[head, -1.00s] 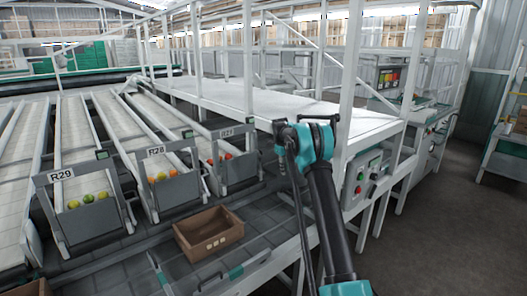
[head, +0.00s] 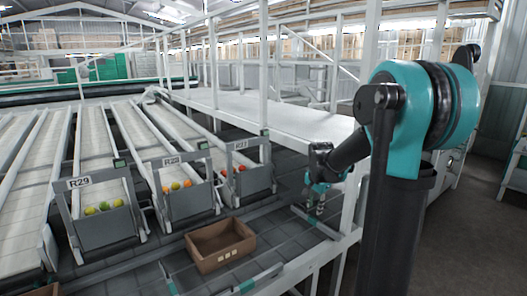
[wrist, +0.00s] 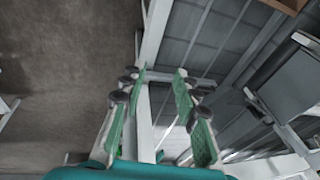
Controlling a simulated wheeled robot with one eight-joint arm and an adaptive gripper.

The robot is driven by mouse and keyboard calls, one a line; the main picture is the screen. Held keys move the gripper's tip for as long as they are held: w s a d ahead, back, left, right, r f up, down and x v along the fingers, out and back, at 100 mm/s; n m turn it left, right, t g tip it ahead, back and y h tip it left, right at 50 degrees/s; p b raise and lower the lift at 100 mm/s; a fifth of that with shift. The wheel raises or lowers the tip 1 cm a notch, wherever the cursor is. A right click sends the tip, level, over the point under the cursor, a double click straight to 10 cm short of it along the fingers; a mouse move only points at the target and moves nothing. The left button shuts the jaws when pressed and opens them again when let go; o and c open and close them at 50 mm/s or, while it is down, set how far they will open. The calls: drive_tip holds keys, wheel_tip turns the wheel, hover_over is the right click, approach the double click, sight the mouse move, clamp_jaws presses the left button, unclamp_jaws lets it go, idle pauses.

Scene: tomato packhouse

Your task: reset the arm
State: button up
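My gripper (head: 318,205) hangs low over the grey floor of the conveyor frame, just left of the white bench edge, in the head view. My dark and teal arm fills the right side of that view, with its elbow high and close to the camera. In the wrist view my gripper (wrist: 161,76) shows two fingers with green pads, spread apart with nothing between them. A pale beam lies behind the fingers there.
A brown empty crate (head: 220,246) sits left of my gripper. Sorting lanes with bins of tomatoes, R29 (head: 104,228) and others, stand beyond it. A long white bench (head: 255,113) and its posts run behind my arm. Open floor (head: 470,225) lies to the right.

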drive_tip(key=s+f+n, duration=0.3)
drive_tip(key=s, duration=0.5)
drive_tip(key=s+f+n, duration=0.3)
drive_tip(key=s+n, duration=0.1)
drive_tip(key=s, duration=0.5)
drive_tip(key=s+f+n+t, duration=0.1)
drive_tip(key=s+f+n, duration=0.2)
drive_tip(key=s, duration=0.6)
drive_tip(key=shift+s+a+y, duration=0.2)
drive_tip(key=shift+a+y, duration=0.1)
